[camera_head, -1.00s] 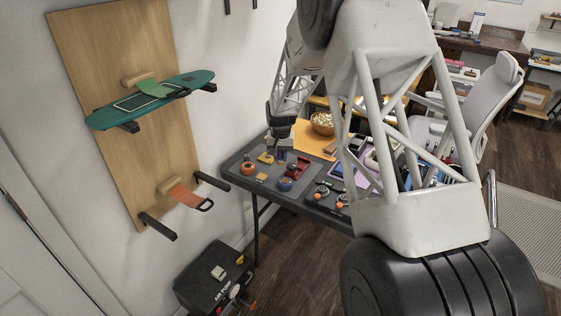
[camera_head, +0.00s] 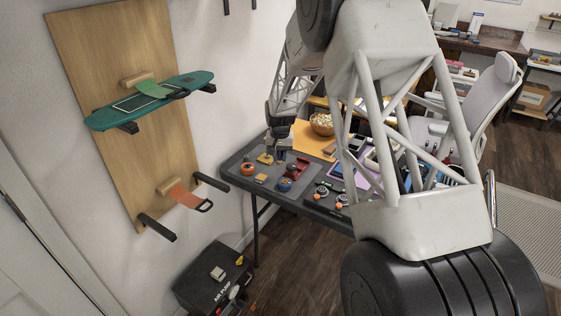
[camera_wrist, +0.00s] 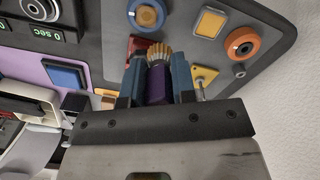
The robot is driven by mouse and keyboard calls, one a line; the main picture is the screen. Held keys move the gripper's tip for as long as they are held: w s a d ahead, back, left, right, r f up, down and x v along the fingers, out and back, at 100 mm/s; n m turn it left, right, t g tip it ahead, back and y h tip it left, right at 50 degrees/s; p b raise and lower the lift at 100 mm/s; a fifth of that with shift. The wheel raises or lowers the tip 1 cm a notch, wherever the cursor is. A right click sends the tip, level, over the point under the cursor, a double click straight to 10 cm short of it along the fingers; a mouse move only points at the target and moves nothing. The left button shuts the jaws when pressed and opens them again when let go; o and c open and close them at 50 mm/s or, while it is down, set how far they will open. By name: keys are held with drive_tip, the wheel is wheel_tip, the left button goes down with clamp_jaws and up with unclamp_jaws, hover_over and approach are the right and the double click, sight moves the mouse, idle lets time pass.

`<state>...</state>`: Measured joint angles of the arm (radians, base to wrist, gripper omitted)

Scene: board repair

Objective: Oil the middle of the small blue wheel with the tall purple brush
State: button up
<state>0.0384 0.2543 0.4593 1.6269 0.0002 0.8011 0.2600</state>
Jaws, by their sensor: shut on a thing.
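The small blue wheel (camera_head: 285,184) lies on a dark grey mat at the near left of the table. My gripper (camera_wrist: 158,70) is shut on the purple brush (camera_wrist: 158,86), whose tan bristles point away from the hand. The bristle tip appears apart from the wheel. In the head view my gripper (camera_head: 276,153) hangs above the mat, behind the wheel; the brush is too small to make out there.
An orange wheel (camera_wrist: 241,44), a yellow square piece (camera_wrist: 210,22), a yellow triangular piece (camera_wrist: 204,75) and a red part (camera_wrist: 139,44) lie close by. A purple mat (camera_wrist: 70,50) with a blue item adjoins. A bowl (camera_head: 322,123) stands farther back. The wall is at the left.

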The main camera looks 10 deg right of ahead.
idle(0.6)
drive_tip(key=shift+f, duration=3.5)
drive_tip(key=shift+s+d+f, duration=0.1)
drive_tip(key=shift+d+f, duration=0.05)
drive_tip(key=shift+f, duration=0.2)
drive_tip(key=shift+s+d+f, duration=0.15)
drive_tip(key=shift+s+d, duration=0.35)
drive_tip(key=shift+d, duration=0.05)
drive_tip(key=shift+s+d, duration=0.7)
drive_tip(key=shift+d, duration=0.2)
drive_tip(key=shift+w+a, duration=1.25)
drive_tip(key=shift+a, duration=0.3)
drive_tip(key=shift+r, duration=4)
